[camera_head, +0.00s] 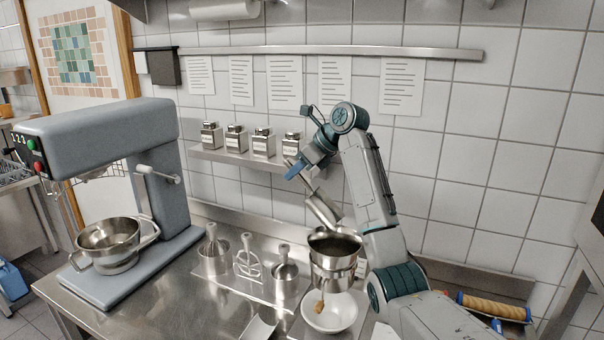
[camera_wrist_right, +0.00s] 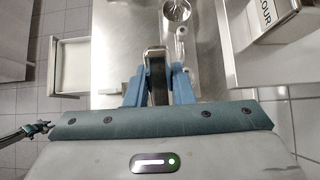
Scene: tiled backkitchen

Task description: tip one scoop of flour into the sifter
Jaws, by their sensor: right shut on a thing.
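My right gripper (camera_head: 299,170) is shut on the metal scoop (camera_head: 323,208), whose handle (camera_wrist_right: 158,82) shows between the blue fingers in the right wrist view. The scoop is steeply tilted, its lower end just above the mouth of the metal sifter (camera_head: 334,262). I cannot make out flour in the scoop or falling from it. The sifter is upright over a white bowl (camera_head: 327,318); its inside looks dark. A box marked with letters ending "LOUR" (camera_wrist_right: 272,18) is at the top right in the right wrist view. My left gripper is not in view.
A grey mixer (camera_head: 110,130) with a steel bowl (camera_head: 108,236) stands at the left. Several utensils in holders (camera_head: 248,262) stand left of the sifter. A shelf (camera_head: 240,157) with spice tins is on the wall behind. A rolling pin (camera_head: 490,305) lies at the right.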

